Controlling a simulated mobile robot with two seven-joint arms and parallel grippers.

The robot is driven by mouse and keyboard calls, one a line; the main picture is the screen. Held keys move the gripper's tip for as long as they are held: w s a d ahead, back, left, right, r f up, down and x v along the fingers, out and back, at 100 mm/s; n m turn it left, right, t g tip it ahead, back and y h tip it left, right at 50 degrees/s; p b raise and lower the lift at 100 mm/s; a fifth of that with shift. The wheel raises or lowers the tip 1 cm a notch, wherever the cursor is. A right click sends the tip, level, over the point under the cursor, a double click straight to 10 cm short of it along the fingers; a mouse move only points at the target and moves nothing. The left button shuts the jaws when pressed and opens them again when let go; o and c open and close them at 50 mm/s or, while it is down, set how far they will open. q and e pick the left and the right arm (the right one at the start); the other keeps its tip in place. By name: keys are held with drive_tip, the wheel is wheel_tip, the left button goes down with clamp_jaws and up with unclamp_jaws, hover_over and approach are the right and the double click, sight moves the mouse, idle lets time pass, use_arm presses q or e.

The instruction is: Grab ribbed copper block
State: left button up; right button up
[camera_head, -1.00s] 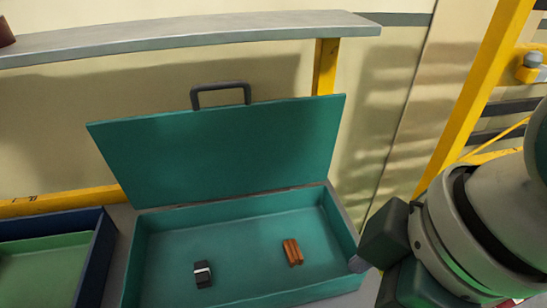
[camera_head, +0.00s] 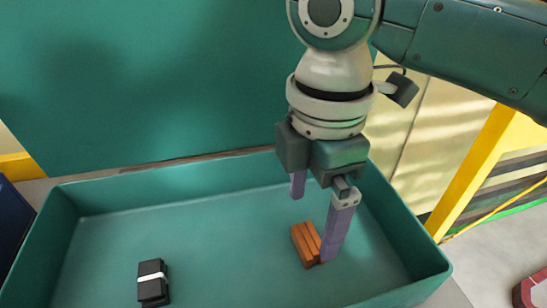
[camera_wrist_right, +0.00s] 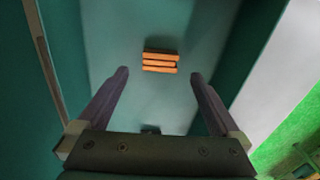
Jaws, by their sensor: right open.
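The ribbed copper block (camera_head: 305,246) lies on the floor of the open teal box, toward its right side. In the right wrist view the block (camera_wrist_right: 160,61) shows its parallel ribs and lies just beyond the fingertips, centred between them. My right gripper (camera_head: 318,226) is above the box floor with its purple fingers pointing down. In the head view one finger overlaps the block's right edge; the other is behind and left. In the right wrist view the gripper (camera_wrist_right: 158,75) is open and empty. My left gripper is out of view.
A black block with a white band (camera_head: 152,282) lies in the box to the left. The teal box's walls (camera_head: 400,232) surround both blocks, and its raised lid (camera_head: 150,80) stands behind. The box floor between the blocks is clear.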

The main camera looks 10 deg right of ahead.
sight(309, 239)
wheel_tip(309, 239, down, 5)
drive_tip(key=shift+d+f+b, duration=0.1)
drive_tip(key=shift+f+b, duration=0.1)
drive_tip(key=shift+b, duration=0.2)
drive_tip(key=shift+c, duration=0.2)
clamp_jaws()
idle(0.4)
